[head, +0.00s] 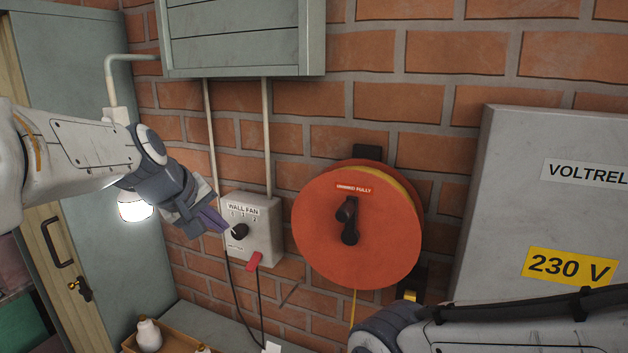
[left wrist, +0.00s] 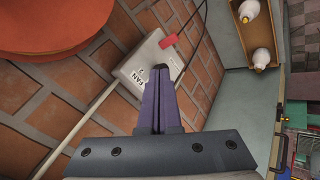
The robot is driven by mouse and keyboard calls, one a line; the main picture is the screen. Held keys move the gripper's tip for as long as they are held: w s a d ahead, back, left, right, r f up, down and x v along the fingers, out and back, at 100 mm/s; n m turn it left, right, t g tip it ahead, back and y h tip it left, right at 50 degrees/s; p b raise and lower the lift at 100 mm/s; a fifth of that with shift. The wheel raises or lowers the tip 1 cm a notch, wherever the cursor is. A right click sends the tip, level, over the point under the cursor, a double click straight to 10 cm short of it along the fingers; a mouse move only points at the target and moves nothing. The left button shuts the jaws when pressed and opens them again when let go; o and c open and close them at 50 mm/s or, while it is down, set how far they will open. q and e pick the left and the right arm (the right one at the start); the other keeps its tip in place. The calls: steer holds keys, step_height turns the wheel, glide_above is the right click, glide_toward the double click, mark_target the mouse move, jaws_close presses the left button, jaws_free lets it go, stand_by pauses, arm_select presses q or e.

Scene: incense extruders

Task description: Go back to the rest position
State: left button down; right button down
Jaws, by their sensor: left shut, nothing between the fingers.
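My left gripper (head: 222,226) reaches in from the left. Its fingers are shut and empty, with the tips close to the black knob (head: 239,231) on the grey wall fan box (head: 266,215). I cannot tell whether they touch the knob. In the left wrist view the shut purple fingers (left wrist: 161,70) lie over the box (left wrist: 138,68) and hide part of its face. A red lever (head: 254,261) sticks out at the bottom of the box. My right arm comes in at the lower right; its gripper is not visible.
An orange cable reel (head: 340,230) hangs on the brick wall right of the box. A grey 230 V cabinet (head: 510,200) stands out at the right. A louvred grey unit (head: 240,38) is above.

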arm_select(q)
steer(key=s+d+f+m+g+h, duration=0.1)
steer(key=s+d+f+m+g, duration=0.3)
steer(key=s+d+f, duration=0.5)
steer(key=s+d+f+m+g+y+b, duration=0.1)
steer(key=s+f+m, duration=0.4)
steer(key=s, duration=0.5)
steer(key=s+d+f+m+g+y+b, duration=0.1)
steer(key=s+d+f+m+g+b, duration=0.1)
steer(key=s+f+m, duration=0.4)
steer(key=s+d, duration=0.1)
steer(key=s, duration=0.4)
steer(key=shift+s+d+f+g, duration=0.15)
steer(key=shift+d+f+g, duration=0.2)
steer(key=shift+f+g, duration=0.05)
